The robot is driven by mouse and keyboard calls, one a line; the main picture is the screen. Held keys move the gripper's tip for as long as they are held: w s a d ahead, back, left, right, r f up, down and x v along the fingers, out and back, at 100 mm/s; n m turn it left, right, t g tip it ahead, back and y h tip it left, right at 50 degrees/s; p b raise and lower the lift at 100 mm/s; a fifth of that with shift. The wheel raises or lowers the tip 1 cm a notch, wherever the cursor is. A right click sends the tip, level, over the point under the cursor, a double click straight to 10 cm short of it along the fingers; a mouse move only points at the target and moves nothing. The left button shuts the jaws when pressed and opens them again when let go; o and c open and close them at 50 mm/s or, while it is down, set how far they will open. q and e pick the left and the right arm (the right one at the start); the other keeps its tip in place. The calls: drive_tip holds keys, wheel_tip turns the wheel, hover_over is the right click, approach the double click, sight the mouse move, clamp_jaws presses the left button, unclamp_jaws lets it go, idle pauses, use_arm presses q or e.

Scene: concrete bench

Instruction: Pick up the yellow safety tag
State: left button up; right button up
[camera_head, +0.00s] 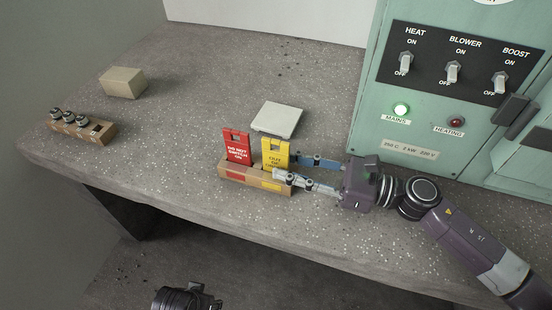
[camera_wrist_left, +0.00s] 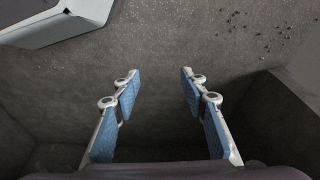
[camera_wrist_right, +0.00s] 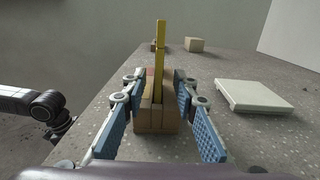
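The yellow safety tag (camera_head: 275,155) stands upright in the right slot of a wooden holder (camera_head: 232,179) on the bench. A red tag (camera_head: 237,146) stands in the slot to its left. My right gripper (camera_head: 283,168) is at the yellow tag from the right, its fingers apart. In the right wrist view the yellow tag (camera_wrist_right: 160,62) shows edge-on between the open fingers (camera_wrist_right: 158,88), with gaps on both sides. My left gripper (camera_wrist_left: 157,80) is open and empty over the floor, away from the bench holder; only part of my left arm shows in the head view.
A pale square plate (camera_head: 277,119) lies just behind the holder. A green control panel with switches (camera_head: 452,72) stands at the right. A beige block (camera_head: 122,82) and a wooden rack with several dark-topped pieces (camera_head: 82,125) are at the left. The bench between is clear.

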sight(289, 167)
drive_tip(key=shift+x, duration=1.6)
use_arm(q)
drive_tip(key=shift+s+f, duration=0.3)
drive_tip(key=shift+f, duration=0.65)
use_arm(e)
drive_tip(key=shift+s, duration=0.1)
clamp_jaws()
drive_tip(key=shift+r, duration=0.1)
